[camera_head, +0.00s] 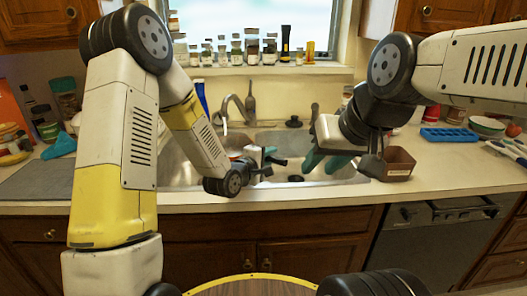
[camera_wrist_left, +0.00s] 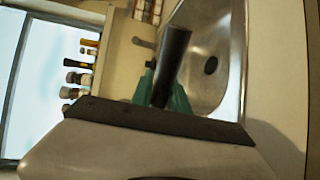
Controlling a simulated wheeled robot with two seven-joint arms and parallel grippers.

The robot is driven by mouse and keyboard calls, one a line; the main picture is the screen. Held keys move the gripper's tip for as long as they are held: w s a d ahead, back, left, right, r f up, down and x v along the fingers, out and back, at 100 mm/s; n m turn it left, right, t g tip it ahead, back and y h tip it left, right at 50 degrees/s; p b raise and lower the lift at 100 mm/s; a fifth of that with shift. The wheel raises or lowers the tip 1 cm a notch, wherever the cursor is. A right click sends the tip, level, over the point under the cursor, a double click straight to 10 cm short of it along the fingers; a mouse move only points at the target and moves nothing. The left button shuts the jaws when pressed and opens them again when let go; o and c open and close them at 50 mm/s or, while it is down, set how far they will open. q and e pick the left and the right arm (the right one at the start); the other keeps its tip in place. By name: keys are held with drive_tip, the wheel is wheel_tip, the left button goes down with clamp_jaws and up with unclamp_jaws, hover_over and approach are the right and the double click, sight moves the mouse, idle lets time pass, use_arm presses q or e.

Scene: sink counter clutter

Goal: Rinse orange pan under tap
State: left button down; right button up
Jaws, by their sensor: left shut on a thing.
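My left gripper (camera_head: 268,158) is low over the sink and shut on a dark, rod-like handle (camera_wrist_left: 172,62). In the left wrist view the handle sticks out between its teal fingers. The handle's other end is hidden behind the gripper body, and no orange pan surface shows clearly in either view. The tap (camera_head: 236,103) curves over the left basin, up and left of my left gripper. A pale streak shows below its spout. My right gripper (camera_head: 326,162) is over the right side of the sink, its teal fingers spread apart with nothing visible between them.
The steel sink (camera_head: 345,174) has a dark drain. A brown square container (camera_head: 398,165) stands at its right edge. A blue tray (camera_head: 448,135) and bowls (camera_head: 487,125) are farther right. Several jars line the windowsill. Bottles and clutter fill the left counter. The front counter edge is clear.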

use_arm(q)
drive_tip(key=w+a+f, duration=0.1)
drive_tip(key=w, duration=0.6)
drive_tip(key=w+a+f, duration=0.2)
drive_tip(key=w, duration=0.5)
drive_tip(key=shift+w+f, duration=0.3)
idle(0.7)
drive_tip(key=shift+w+d, duration=0.15)
drive_tip(key=shift+d, duration=0.3)
drive_tip(key=s+d, duration=0.1)
drive_tip(key=s, duration=0.9)
drive_tip(key=shift+s, duration=0.4)
idle(0.3)
drive_tip(key=shift+d, duration=0.1)
idle(0.4)
